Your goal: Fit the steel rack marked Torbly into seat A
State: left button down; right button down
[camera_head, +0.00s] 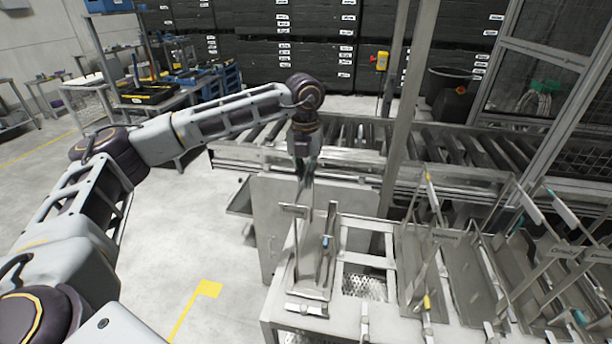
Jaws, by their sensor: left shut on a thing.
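My left gripper (305,166) reaches in over the left end of the steel bench, pointing down. It is shut on the upper part of a steel rack (312,265), a narrow grey piece that stretches down over the bench's left side. The jaws and the grip point are small and blurred. The writing on the racks is too small to read, so I cannot confirm the name Torbly. No seat letter is readable; an open bay (364,285) with mesh below lies just right of the held rack. I cannot tell whether the rack touches the bench. My right gripper is not in view.
Several other racks (455,275) with tall handles stand on the bench to the right. A roller conveyor (350,135) runs behind the bench, with a steel post (402,110) rising there. Clear floor (200,240) lies to the left.

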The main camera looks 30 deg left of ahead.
pick_arm(q)
jog(key=shift+f+b, duration=0.2)
jog(key=shift+b, duration=0.1)
dwell(0.9)
jog(key=c, duration=1.5)
grip_release()
jog(key=shift+f, duration=0.2)
jog(key=shift+r, duration=6.15)
jog(key=shift+s+f, duration=0.1)
jog(key=shift+s, duration=0.05)
